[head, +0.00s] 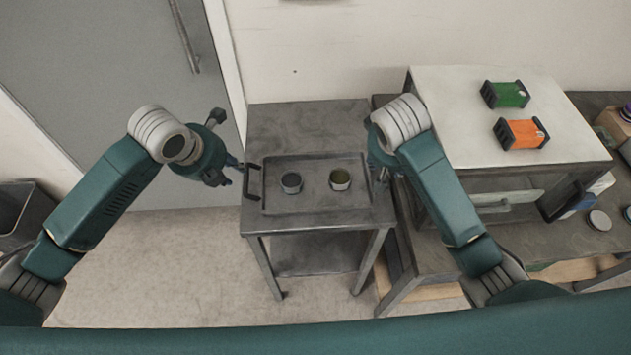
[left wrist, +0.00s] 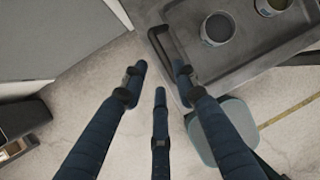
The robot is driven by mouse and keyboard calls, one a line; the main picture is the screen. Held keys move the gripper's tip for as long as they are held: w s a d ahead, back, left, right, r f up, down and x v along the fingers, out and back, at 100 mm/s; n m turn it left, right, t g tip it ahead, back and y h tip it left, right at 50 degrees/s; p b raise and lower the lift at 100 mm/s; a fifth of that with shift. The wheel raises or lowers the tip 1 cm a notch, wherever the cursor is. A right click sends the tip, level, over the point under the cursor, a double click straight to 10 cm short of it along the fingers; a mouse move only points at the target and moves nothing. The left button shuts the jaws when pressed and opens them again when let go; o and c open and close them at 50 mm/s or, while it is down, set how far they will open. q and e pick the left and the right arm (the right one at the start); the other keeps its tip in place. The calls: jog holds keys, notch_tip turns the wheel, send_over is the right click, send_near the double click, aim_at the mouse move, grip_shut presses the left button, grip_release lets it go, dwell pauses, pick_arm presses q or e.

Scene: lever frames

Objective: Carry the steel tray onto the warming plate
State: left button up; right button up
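The steel tray (head: 316,201) lies flat on a dark metal table (head: 300,125) and carries a dark-filled cup (head: 291,183) and a green-filled cup (head: 340,179). Its left handle (head: 246,183) sticks up at the left end; the right handle is hidden by my right arm. My left gripper (head: 232,170) is open and empty, just left of that handle. In the left wrist view the spread fingers (left wrist: 160,85) point toward the handle (left wrist: 166,50), which is not between them. My right gripper (head: 384,174) is at the tray's right end, mostly hidden. I cannot surely identify the warming plate.
A light-topped stand (head: 455,100) on the right holds a green box (head: 505,94) and an orange box (head: 521,133). It stands on a dark bench with several small items. A grey door (head: 100,60) is at back left, a dark bin (head: 20,212) at far left. The floor before the table is clear.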

aim_at(245, 178)
pick_arm(q)
jog(key=x, duration=0.9)
jog(key=shift+w+d+f, duration=0.1)
jog(key=shift+d+f, duration=0.05)
jog(key=shift+f, duration=0.2)
pick_arm(e)
jog(key=x, duration=0.9)
jog(key=shift+w+f, duration=0.15)
jog(key=shift+f, duration=0.25)
pick_arm(q)
jog(key=shift+c, duration=0.2)
pick_arm(e)
jog(key=shift+c, duration=0.2)
pick_arm(q)
grip_shut()
pick_arm(e)
jog(key=c, duration=0.8)
grip_shut()
pick_arm(q)
jog(key=shift+r, duration=0.1)
pick_arm(e)
jog(key=shift+r, duration=0.1)
